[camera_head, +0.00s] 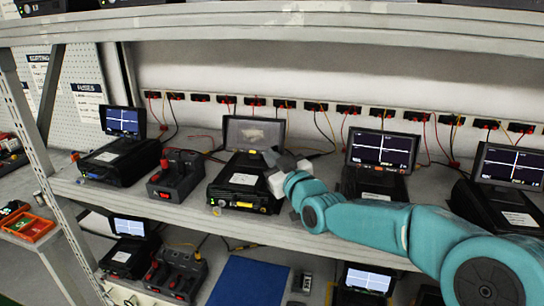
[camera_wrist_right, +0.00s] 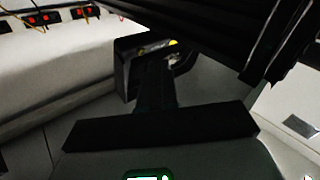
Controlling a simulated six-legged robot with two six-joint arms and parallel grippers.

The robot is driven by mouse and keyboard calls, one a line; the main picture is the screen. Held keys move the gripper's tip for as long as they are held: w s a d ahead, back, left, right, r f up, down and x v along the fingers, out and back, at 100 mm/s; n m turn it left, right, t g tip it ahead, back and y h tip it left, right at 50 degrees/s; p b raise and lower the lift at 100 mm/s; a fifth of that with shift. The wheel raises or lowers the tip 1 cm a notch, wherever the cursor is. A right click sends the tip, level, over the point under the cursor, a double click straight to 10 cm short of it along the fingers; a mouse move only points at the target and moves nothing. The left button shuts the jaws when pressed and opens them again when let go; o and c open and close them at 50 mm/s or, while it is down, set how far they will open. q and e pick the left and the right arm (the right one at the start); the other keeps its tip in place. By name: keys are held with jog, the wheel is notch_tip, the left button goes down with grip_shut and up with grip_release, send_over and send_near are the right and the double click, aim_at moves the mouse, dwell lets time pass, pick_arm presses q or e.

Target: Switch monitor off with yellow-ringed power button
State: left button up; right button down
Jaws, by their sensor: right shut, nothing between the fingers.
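The central monitor (camera_head: 254,133) stands on the upper shelf with a grey screen that shows no traces, only a pale smudge. It sits at the back of a black unit (camera_head: 226,188) with a white label on top. The unit's front face has small yellow and green marks; I cannot tell which is the yellow-ringed power button. My right gripper (camera_head: 270,157) is shut and empty, over the right part of this unit, just in front of the monitor; contact is unclear. Its dark fingers show in the wrist view (camera_wrist_right: 155,80), near a dark part with a yellow spot. My left gripper is not in view.
Monitors with lit traces stand at left (camera_head: 122,121) and right (camera_head: 382,150). A black device with red switches (camera_head: 176,177) is left of the central unit. Cables and red sockets line the back wall. The lower shelf holds more units and a blue mat (camera_head: 250,283).

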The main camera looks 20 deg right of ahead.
jog(key=shift+s+a+r, duration=0.1)
jog(key=shift+s, duration=0.1)
jog(key=s+a, duration=0.1)
jog(key=s+a+r+b, duration=0.1)
jog(key=s, duration=0.1)
jog(key=shift+r, duration=0.2)
jog(key=shift+s+a+r, duration=0.25)
jog(key=shift+s+a, duration=0.15)
jog(key=shift+s, duration=0.35)
jog(key=shift+w, duration=0.1)
